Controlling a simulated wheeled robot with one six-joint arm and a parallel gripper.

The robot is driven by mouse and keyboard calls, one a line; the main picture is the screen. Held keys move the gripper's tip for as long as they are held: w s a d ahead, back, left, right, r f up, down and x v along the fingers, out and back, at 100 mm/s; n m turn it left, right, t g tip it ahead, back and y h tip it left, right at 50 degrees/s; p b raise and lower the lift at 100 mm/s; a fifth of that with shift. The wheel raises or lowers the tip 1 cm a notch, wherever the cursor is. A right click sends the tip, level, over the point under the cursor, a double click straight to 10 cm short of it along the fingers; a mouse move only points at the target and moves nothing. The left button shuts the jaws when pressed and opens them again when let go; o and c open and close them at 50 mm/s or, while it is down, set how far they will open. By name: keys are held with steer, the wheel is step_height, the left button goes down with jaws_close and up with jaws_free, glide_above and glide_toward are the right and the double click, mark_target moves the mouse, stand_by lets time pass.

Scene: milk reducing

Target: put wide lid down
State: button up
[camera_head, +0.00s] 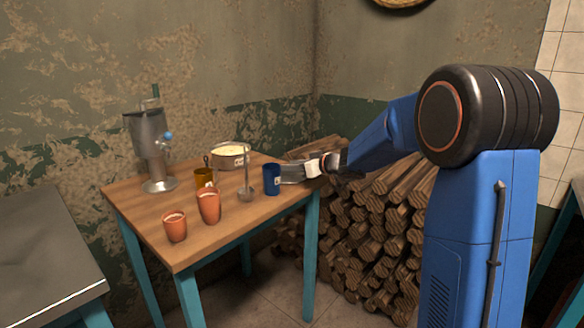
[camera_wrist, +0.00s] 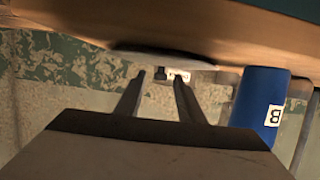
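The wide lid (camera_wrist: 165,57) shows in the wrist view as a thin grey disc, seen nearly edge-on and lying against the wooden table top. A small dark knob and a white label show on it. My gripper (camera_wrist: 160,78) has its two fingers apart, with the knob seen between the tips and gaps on both sides. Whether the tips reach around the knob or stop short of it I cannot tell. In the head view my gripper (camera_head: 290,173) is low at the table's right edge, beside the blue mug. I cannot make out the lid there.
The blue mug (camera_head: 272,180) stands close to my gripper; it also shows in the wrist view (camera_wrist: 259,95). A ladle (camera_head: 246,192), a pot (camera_head: 231,154), orange cups (camera_head: 209,206) and a metal dispenser (camera_head: 152,145) share the table (camera_head: 150,205). Stacked logs (camera_head: 365,230) lie behind.

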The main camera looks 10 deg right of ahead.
steer(key=shift+r, duration=0.2)
steer(key=v, duration=1.2)
steer(key=s+a+f+m+g+h, duration=0.1)
steer(key=s+a+f+g, duration=0.15)
steer(key=s, duration=0.55)
steer(key=s+a+f+g, duration=0.1)
steer(key=s+a, duration=0.3)
steer(key=s, duration=0.5)
steer(key=s+a+f+m+g+h, duration=0.1)
steer(key=s+a+g, duration=0.15)
steer(key=s, duration=0.55)
steer(key=s+d+f+m+h, duration=0.2)
steer(key=s+d+f+h, duration=0.1)
steer(key=s, duration=0.7)
steer(key=s+d+f+m+g+h, duration=0.1)
steer(key=s+d+f+m+h, duration=0.2)
steer(key=s, duration=0.7)
steer(key=d+f, duration=0.1)
steer(key=d, duration=0.1)
steer(key=shift+d+f+h, duration=0.3)
steer(key=shift+d+f, duration=0.1)
